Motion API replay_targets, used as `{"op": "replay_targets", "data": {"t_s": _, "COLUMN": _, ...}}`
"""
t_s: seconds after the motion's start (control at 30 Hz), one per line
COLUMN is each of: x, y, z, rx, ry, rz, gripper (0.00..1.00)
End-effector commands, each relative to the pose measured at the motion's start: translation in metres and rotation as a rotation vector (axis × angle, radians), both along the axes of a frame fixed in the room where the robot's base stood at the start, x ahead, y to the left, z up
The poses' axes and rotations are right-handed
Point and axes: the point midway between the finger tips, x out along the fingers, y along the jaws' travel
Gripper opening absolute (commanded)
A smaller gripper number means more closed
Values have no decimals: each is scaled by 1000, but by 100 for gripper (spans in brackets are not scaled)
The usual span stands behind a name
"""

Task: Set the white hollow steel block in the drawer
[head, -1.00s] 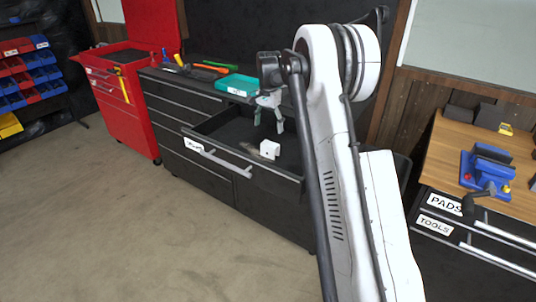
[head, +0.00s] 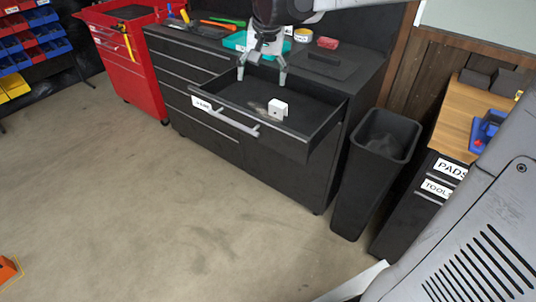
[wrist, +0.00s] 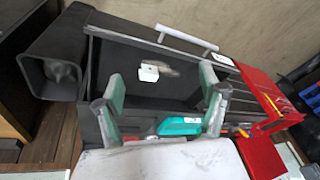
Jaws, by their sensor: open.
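The white hollow steel block (head: 278,109) sits inside the open drawer (head: 317,131), towards its front right, with a dark hole in one face. It also shows in the wrist view (wrist: 148,73), on the dark drawer floor. My gripper (head: 261,78) is open and empty above the back part of the drawer, behind the block and apart from it. In the wrist view the two grey-green fingers (wrist: 160,90) are spread wide, with the block beyond them and between them.
A red tool cabinet (head: 130,75) is at left.

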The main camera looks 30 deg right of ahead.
Motion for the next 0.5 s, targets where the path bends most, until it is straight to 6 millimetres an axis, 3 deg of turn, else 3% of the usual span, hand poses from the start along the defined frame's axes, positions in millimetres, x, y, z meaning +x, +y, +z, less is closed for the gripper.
{"op": "replay_targets", "data": {"t_s": 0.03, "x": -17, "y": 8, "z": 2, "rx": -8, "ry": -14, "rz": 27, "gripper": 74}}
{"op": "replay_targets", "data": {"t_s": 0.27, "x": -81, "y": 35, "z": 1, "rx": -52, "ry": -86, "rz": 154, "gripper": 74}}
{"op": "replay_targets", "data": {"t_s": 0.5, "x": -146, "y": 58, "z": -15, "rx": -103, "ry": -161, "rz": 284, "gripper": 74}}
